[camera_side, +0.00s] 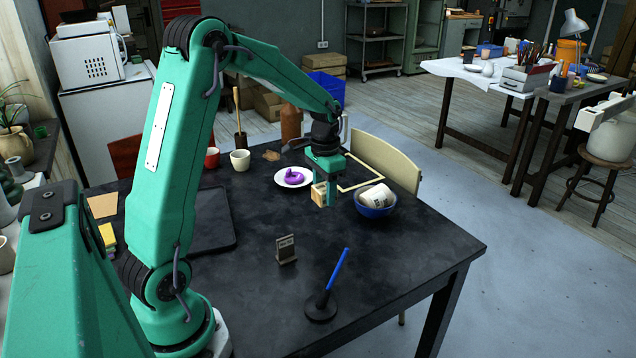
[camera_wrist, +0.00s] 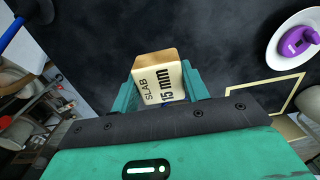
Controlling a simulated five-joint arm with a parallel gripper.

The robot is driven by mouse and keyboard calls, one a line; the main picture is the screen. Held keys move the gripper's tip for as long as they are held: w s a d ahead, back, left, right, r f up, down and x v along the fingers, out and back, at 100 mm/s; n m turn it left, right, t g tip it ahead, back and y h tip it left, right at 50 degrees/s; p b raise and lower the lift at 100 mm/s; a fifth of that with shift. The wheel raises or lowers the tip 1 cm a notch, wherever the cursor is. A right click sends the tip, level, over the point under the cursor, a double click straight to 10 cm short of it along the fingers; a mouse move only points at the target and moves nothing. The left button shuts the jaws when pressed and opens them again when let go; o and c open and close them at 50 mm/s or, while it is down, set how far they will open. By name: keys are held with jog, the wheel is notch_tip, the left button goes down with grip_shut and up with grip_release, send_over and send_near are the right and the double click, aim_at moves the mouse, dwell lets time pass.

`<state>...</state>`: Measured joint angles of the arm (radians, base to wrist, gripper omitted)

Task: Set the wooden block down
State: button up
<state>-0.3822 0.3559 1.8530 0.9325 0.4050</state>
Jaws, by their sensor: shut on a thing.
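The wooden block (camera_side: 319,194) is held between the green fingers of my gripper (camera_side: 325,191). In the wrist view the block (camera_wrist: 158,82) shows a pale face lettered "SLAB 15 mm" and a brown wood end, with a finger on each side. My gripper is shut on it over the dark table (camera_side: 240,270). Whether the block's underside touches the table cannot be told. A pale square outline (camera_side: 362,184) lies on the table just behind and right of the gripper in the side view; the outline (camera_wrist: 272,77) is right of the block in the wrist view.
A blue bowl (camera_side: 376,211) holding a white object stands close right of the gripper. A white plate with a purple piece (camera_side: 293,177) is left. A small card (camera_side: 286,250) and a blue stick in a black base (camera_side: 320,306) stand in front.

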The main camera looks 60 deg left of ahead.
jog(key=w+d, duration=0.1)
jog(key=d, duration=0.4)
send_over(315, 219)
notch_tip(315, 219, down, 7)
jog(key=shift+r, duration=0.1)
jog(key=shift+f, duration=2.05)
jog(key=shift+f, duration=0.15)
jog(key=o, duration=1)
jog(key=shift+r, duration=0.2)
